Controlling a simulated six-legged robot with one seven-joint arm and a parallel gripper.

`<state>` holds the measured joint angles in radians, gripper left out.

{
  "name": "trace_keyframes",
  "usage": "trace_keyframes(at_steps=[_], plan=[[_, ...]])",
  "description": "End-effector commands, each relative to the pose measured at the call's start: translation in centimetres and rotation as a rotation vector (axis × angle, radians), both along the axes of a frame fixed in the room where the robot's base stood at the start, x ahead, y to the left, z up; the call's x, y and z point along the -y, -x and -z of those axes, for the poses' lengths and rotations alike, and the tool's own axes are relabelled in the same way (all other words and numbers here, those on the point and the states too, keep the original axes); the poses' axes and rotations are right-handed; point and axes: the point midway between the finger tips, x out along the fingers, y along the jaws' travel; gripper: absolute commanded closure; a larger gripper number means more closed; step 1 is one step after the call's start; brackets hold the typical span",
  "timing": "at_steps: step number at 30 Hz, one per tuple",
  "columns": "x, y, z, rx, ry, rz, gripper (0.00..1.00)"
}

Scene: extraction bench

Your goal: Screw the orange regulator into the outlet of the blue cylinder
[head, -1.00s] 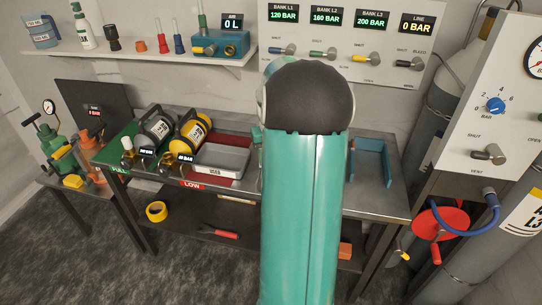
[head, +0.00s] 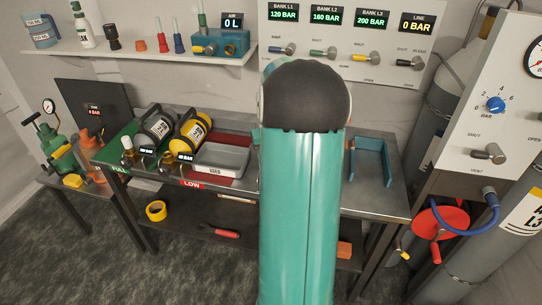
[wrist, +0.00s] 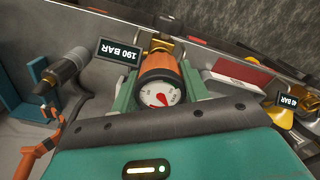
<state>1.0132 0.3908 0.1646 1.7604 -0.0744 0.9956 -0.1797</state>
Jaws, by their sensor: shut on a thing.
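The orange regulator (wrist: 158,70), with a round white dial and red needle, sits between the teal fingers of my gripper (wrist: 164,80) in the wrist view. The gripper is shut on it. A brass fitting (wrist: 167,46) shows directly beyond the regulator; I cannot tell whether they touch or are threaded together. A 190 BAR display (wrist: 118,51), upside down, stands beside it. The blue cylinder's body cannot be made out; the regulator and my gripper hide what lies beyond. In the head view my arm hides the gripper and the regulator.
A blue bracket (head: 371,162) stands on the bench's right part. A grey tray (head: 222,158), a yellow cylinder (head: 192,133) and a dark cylinder (head: 155,127) are left of my arm. A grey-and-black tool (wrist: 62,75) lies left of the gripper in the wrist view.

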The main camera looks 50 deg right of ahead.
Motion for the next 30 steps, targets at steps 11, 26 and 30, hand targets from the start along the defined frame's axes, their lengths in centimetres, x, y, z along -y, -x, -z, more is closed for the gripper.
trace_keyframes(at_steps=[11,26,30], plan=[[0.0,0.0,0.9,-0.001,-0.001,-0.001,0.87],[-0.1,-0.1,1.5,-0.001,0.001,0.127,0.87],[-0.1,-0.1,1.5,0.000,0.001,0.328,0.87]])
